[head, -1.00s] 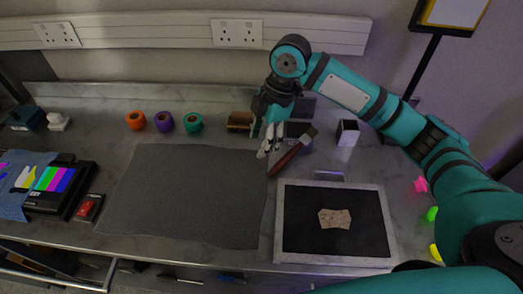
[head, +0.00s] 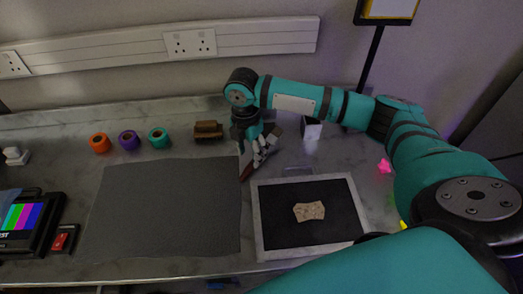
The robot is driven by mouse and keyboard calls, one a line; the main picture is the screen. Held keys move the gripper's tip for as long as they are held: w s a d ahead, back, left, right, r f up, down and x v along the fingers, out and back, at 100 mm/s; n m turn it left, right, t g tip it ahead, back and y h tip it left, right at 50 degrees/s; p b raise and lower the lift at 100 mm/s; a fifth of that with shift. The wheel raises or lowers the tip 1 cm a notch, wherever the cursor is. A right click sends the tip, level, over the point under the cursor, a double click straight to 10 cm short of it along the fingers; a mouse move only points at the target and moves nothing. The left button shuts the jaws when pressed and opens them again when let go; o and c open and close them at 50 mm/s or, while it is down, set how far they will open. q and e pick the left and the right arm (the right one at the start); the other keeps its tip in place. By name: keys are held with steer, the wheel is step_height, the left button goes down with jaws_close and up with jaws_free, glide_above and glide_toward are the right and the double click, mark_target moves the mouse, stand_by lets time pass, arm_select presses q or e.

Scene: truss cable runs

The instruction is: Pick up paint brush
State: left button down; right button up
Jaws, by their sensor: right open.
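The paint brush (head: 247,174) has a dark red handle and lies at a slant near the upper left corner of the framed black board. The end of its handle shows below my right gripper, and its dark head shows to the right of it. The middle of the brush is largely hidden by the fingers. My right gripper (head: 257,155) points down over the brush, with its jaws open around or just above the handle; I cannot tell whether they touch it. My left gripper is not in view.
The framed black board (head: 340,235) holds a tan fragment (head: 309,211). A grey mat (head: 160,210) lies to the left. Orange (head: 99,143), purple (head: 129,140) and teal (head: 158,138) tape rolls, a brown block (head: 207,131) and a black-and-white box (head: 311,128) stand behind.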

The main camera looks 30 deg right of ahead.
mark_target(252, 161)
step_height(252, 161, down, 4)
steer(key=shift+s+d+f+p, duration=0.1)
steer(key=shift+d+f+p, duration=0.05)
steer(key=shift+p, duration=0.65)
steer(key=shift+f, duration=0.5)
jaws_close()
